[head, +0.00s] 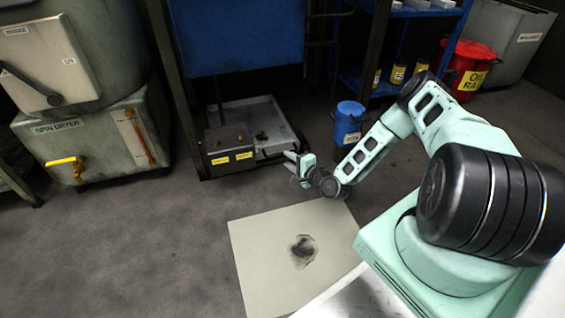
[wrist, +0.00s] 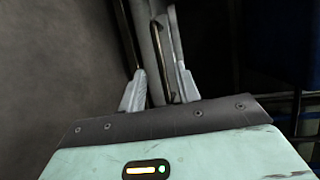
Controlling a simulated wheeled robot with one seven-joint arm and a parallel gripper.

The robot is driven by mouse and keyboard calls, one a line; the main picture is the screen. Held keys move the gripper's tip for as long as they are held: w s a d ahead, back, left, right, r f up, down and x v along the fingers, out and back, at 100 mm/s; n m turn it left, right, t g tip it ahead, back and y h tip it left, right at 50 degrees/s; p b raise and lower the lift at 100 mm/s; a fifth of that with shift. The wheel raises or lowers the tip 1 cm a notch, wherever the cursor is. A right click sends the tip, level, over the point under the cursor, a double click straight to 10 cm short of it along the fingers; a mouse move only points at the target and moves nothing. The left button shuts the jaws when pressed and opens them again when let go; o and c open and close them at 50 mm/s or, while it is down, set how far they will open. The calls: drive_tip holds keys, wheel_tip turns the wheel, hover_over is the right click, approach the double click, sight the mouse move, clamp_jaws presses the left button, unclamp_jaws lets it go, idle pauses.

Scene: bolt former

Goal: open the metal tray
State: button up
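The metal tray (head: 279,119) is a grey shallow tray low under the blue machine, with dark stains inside. My gripper (head: 289,158) is beside the tray's front right corner, low above the floor. In the wrist view, the two pale fingers (wrist: 160,88) stand apart with a gap between them. A narrow grey metal edge with a dark slot (wrist: 158,45) shows between and beyond the fingers. I cannot tell whether the fingers touch it.
A blue bucket (head: 349,123) stands right of the tray, near my arm. A light floor sheet (head: 265,255) with a dark stain lies in front. The spin dryer (head: 92,140) with a yellow tap is at left. A red oil-rag bin (head: 468,70) is at back right. Floor at left front is clear.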

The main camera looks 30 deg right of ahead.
drive_tip(key=shift+b+x, duration=0.85)
drive_tip(key=shift+x, duration=1.35)
